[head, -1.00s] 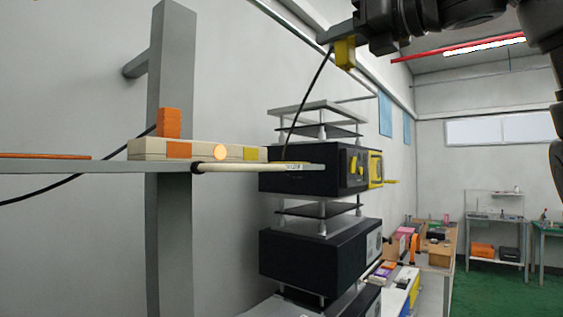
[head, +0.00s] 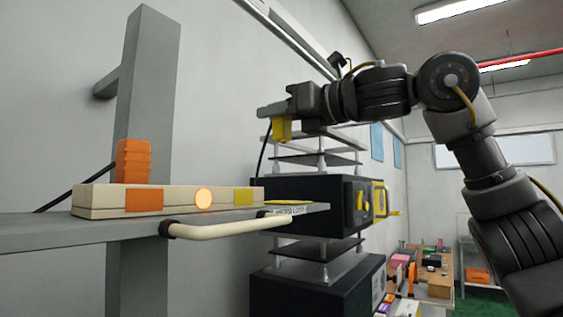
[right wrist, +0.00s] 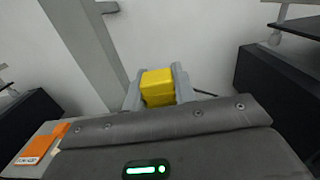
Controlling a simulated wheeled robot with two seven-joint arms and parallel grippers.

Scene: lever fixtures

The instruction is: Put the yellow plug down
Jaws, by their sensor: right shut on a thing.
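The yellow plug (head: 282,129) hangs below the fingers of my right gripper (head: 274,112), above and behind the right part of the shelf. My right gripper is shut on it. In the right wrist view the yellow plug (right wrist: 158,87) sits between the two grey fingers (right wrist: 157,92). A black cable (head: 263,158) runs down from the plug and passes out of sight behind the shelf things. My left gripper is not in view.
A grey shelf (head: 60,235) carries a beige strip (head: 170,197) with an orange patch, a lit round lamp and a yellow patch. An orange plug (head: 134,160) stands upright on the strip. A pale bar (head: 235,228) fronts the shelf. Black boxes (head: 290,197) stand at right.

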